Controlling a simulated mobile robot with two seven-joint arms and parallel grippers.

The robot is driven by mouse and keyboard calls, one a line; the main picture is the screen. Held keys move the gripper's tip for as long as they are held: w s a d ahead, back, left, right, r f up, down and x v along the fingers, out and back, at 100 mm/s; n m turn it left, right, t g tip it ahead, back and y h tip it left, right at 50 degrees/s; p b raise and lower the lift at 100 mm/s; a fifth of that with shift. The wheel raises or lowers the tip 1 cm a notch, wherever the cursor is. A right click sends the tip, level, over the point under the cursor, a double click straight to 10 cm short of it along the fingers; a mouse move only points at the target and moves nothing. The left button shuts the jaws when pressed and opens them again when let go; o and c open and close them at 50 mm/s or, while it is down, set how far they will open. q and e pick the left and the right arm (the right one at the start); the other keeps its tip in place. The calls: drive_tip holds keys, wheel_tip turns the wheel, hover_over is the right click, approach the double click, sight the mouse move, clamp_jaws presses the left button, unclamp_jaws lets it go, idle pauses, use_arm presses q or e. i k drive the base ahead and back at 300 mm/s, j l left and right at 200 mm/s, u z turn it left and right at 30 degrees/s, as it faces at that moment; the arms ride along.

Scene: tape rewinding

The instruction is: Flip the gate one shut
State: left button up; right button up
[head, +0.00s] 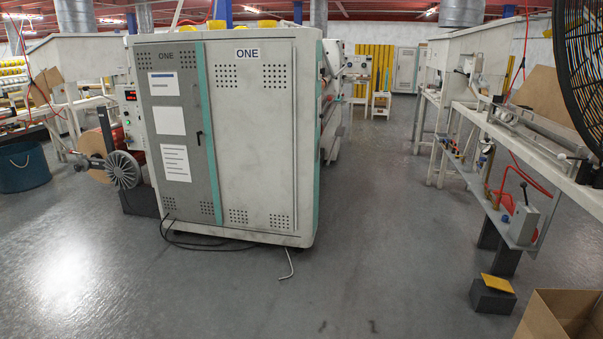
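A tall white and grey machine cabinet (250,130) stands left of centre and carries two "ONE" labels. Its grey left panel (172,190) bears three paper sheets, with a small dark handle near the teal strip (208,130). Both front panels look closed. I cannot tell which part is the gate; no open gate is clear on the front. The cabinet's right side (325,110) shows only at a steep angle, so details there are hard to make out. Neither of my grippers is in view.
A spoked wheel (123,170) and an orange roll stick out left of the cabinet. Cables lie before it. Right are a long workbench (520,125), a black fan (585,65), a dark block (493,296) and a cardboard box (560,315). The middle floor (385,220) is clear.

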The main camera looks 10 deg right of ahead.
sight(480, 60)
drive_tip(key=i+z, duration=0.3)
drive_tip(key=i, duration=0.35)
drive_tip(key=i+j+z, duration=0.1)
drive_tip(key=i+z, duration=0.15)
drive_tip(key=i, duration=0.4)
drive_tip(key=i+z, duration=0.2)
drive_tip(key=i, duration=0.45)
drive_tip(key=i+j+z, duration=0.2)
drive_tip(key=i, duration=0.45)
drive_tip(key=i+z, duration=0.5)
drive_tip(key=i, duration=2.2)
drive_tip(key=i+j+z, duration=0.1)
drive_tip(key=i+z, duration=0.15)
drive_tip(key=i, duration=0.3)
drive_tip(key=z, duration=0.5)
drive_tip(key=i+j+z, duration=0.1)
drive_tip(key=z, duration=0.25)
drive_tip(key=j+z, duration=1.15)
drive_tip(key=j, duration=0.25)
